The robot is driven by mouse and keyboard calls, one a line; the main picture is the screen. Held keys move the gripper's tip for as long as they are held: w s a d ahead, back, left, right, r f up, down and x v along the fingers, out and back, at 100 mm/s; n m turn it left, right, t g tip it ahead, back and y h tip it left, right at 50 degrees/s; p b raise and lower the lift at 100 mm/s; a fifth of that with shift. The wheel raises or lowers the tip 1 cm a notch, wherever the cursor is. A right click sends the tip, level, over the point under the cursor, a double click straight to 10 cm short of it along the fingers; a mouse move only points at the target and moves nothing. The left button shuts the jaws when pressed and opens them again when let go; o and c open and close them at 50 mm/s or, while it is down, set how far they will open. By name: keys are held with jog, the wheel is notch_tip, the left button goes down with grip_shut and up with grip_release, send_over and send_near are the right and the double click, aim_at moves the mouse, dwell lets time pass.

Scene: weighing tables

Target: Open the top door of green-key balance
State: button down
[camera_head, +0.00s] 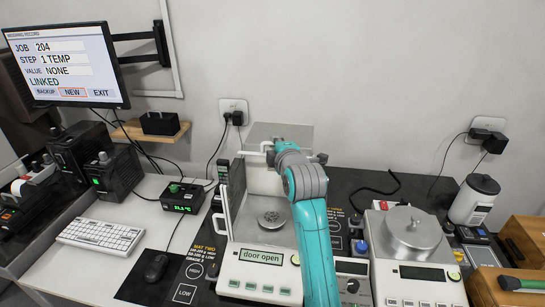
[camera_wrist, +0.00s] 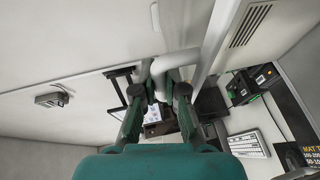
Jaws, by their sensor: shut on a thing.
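The green-key balance (camera_head: 240,268) stands at the middle, with a row of green-lit keys and a display reading "door open". Its weighing chamber shows a round metal pan (camera_head: 271,219) inside. My gripper (camera_head: 268,148) is at the top of the chamber, partly hidden by my teal arm. In the wrist view my gripper (camera_wrist: 157,97) has its two dark fingers shut on a white bar-like handle (camera_wrist: 176,61) of the balance. I cannot tell how far the top door is open.
A second balance (camera_head: 416,272) with a round metal cover stands at the right. A black mouse (camera_head: 156,267), a white keyboard (camera_head: 101,236) and a small box with a green readout (camera_head: 182,197) are at the left. A monitor (camera_head: 66,64) hangs on the wall.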

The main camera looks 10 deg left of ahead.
jog(key=shift+w+f, duration=0.1)
jog(key=shift+w, duration=1.2)
jog(key=c, duration=1.5)
grip_release()
jog(key=shift+s, duration=0.1)
jog(key=v, duration=1.2)
